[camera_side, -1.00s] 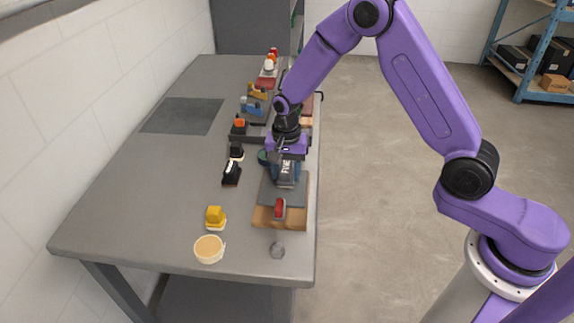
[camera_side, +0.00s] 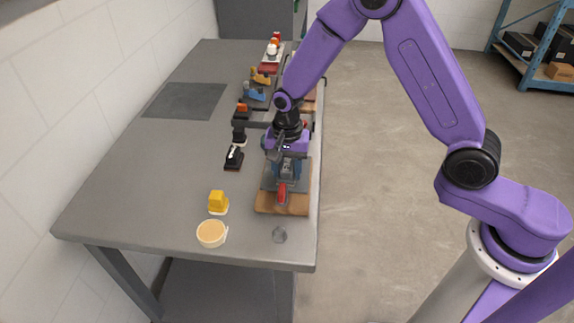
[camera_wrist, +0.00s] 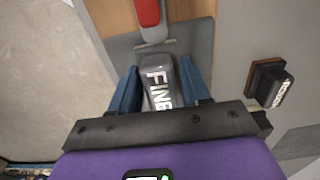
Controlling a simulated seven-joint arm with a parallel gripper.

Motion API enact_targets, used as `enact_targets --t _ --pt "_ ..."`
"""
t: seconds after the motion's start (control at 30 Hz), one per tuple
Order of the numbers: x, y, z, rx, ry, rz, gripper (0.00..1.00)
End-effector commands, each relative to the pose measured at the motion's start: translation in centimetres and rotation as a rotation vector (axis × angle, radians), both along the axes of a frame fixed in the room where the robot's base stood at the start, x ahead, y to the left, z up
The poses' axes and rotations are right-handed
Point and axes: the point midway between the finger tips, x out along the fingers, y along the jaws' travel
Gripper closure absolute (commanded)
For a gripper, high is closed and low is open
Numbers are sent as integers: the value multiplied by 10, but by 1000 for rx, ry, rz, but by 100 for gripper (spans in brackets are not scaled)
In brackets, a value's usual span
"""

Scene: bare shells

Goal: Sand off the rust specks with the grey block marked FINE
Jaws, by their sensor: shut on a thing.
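The grey block marked FINE (camera_wrist: 159,82) is between the blue fingers of my gripper (camera_wrist: 160,92) in the wrist view. My gripper (camera_side: 285,170) is shut on it, over a grey metal plate (camera_wrist: 196,48) on a wooden board (camera_side: 297,206). In the side view the fingers hide most of the block, and I cannot tell whether it touches the plate. A red clamp (camera_side: 282,192) holds the near end of the plate to the board; its red handle also shows in the wrist view (camera_wrist: 148,12). I cannot make out rust specks on the visible plate.
A black block with white lettering (camera_wrist: 271,82), also in the side view (camera_side: 234,158), stands left of the board. Several tools line the back. The table's left is clear.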

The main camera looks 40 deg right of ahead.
Motion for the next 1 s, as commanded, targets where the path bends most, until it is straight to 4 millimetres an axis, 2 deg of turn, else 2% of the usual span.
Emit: enact_targets --t 0.03,0.17,0.53,1.0 --pt "-9 6 -1 -4 23 16 87" --pt "-5 3 -1 -3 22 16 87" --pt "19 -20 2 -1 13 10 87" --pt "39 -40 1 -1 8 7 87"
